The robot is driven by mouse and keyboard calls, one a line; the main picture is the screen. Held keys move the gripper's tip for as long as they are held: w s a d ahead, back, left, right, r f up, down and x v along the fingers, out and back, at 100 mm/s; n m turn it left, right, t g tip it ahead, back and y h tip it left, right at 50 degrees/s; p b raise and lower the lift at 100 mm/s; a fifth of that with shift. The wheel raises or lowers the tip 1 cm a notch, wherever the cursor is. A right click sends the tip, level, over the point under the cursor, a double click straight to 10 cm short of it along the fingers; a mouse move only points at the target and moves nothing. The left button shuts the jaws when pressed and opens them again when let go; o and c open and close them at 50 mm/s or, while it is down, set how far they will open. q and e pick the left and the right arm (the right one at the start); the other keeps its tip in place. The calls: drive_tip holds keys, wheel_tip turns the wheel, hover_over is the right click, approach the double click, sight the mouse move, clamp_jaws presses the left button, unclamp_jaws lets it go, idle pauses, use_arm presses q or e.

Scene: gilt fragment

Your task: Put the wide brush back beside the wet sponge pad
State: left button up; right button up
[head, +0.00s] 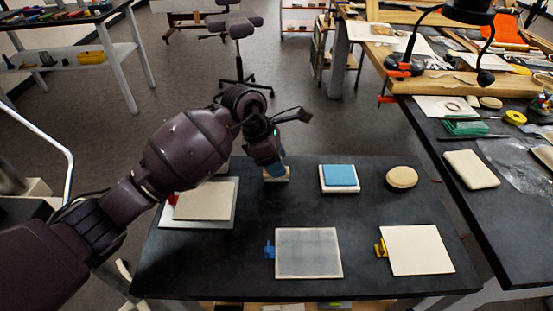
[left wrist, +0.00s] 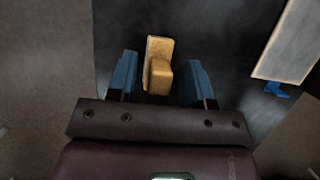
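The wide brush (left wrist: 158,50) is a tan wooden piece with a raised block, seen in the left wrist view between my left fingers. In the head view a bit of the brush (head: 278,177) shows on the dark table, under my left gripper. My left gripper (head: 274,163) points down over it. In the left wrist view the blue fingers of the left gripper (left wrist: 160,75) are apart, with a gap on each side of the brush. The wet sponge pad (head: 340,175) is a blue square on a white tray, right of the gripper. My right gripper is not in view.
A round tan pad (head: 401,177) sits right of the sponge. A grey panel (head: 308,253) with a blue tab and a cream panel (head: 417,250) with a yellow tab lie in front. A beige board (head: 206,200) lies left, partly behind my arm. Bare table (head: 300,200) separates brush and sponge.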

use_arm(q)
drive_tip(key=shift+r, duration=0.1)
drive_tip(key=shift+a+r, duration=0.1)
drive_tip(key=shift+r, duration=0.2)
drive_tip(key=p+v, duration=0.1)
drive_tip(key=v, duration=1)
drive_tip(key=shift+r, duration=0.25)
